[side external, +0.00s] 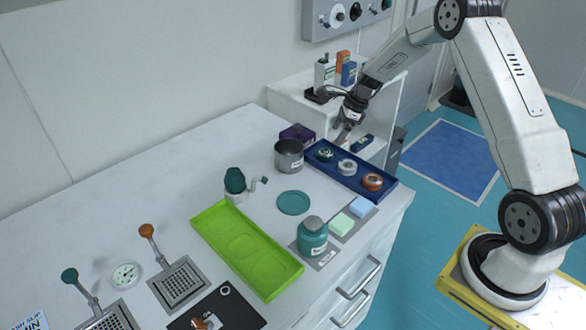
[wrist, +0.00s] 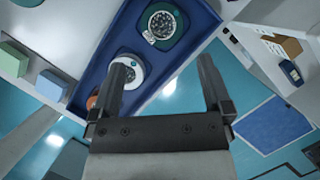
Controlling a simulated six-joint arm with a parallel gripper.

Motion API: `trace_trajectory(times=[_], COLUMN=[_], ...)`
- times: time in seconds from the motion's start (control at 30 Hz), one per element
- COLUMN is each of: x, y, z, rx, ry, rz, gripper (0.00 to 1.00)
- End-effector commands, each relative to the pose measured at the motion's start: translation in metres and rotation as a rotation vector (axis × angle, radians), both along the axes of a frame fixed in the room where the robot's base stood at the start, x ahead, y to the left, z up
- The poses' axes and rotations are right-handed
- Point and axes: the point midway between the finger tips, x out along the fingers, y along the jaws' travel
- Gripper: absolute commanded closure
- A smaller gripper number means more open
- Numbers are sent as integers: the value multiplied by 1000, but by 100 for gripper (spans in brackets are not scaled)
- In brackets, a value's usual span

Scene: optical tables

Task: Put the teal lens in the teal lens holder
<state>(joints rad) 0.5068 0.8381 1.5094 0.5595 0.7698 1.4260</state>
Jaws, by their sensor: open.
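The teal-rimmed round lens (side external: 325,154) lies at the far end of the blue tray; it also shows at the top of the wrist view (wrist: 162,25). My gripper (side external: 343,134) hangs above the tray's far right side. In the wrist view its fingers (wrist: 166,68) are apart, with nothing between them, and the teal lens lies beyond their tips. No lens holder is clearly identifiable; a teal-knobbed post (side external: 70,276) stands by a perforated plate at front left, and a dark teal rounded piece (side external: 235,180) sits on a pale stand near the middle.
The blue tray (side external: 382,191), also in the wrist view (wrist: 85,80), holds a white-ringed lens (side external: 347,167) and an orange one (side external: 372,182). A grey pot (side external: 289,156) stands beside it. A lime tray (side external: 214,218) and teal jar (side external: 312,236) are nearer the front.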

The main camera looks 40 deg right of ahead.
Motion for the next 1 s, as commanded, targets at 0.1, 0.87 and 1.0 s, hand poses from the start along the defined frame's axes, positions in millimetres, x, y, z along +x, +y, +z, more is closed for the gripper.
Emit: trace_trajectory(times=[0.1, 0.87, 1.0], x=[0, 9, 12], y=[-1, 8, 10], z=[-1, -30, -41], rx=[4, 1, 1], ry=[1, 1, 3], rz=[-7, -2, -2], gripper=[0, 0, 0])
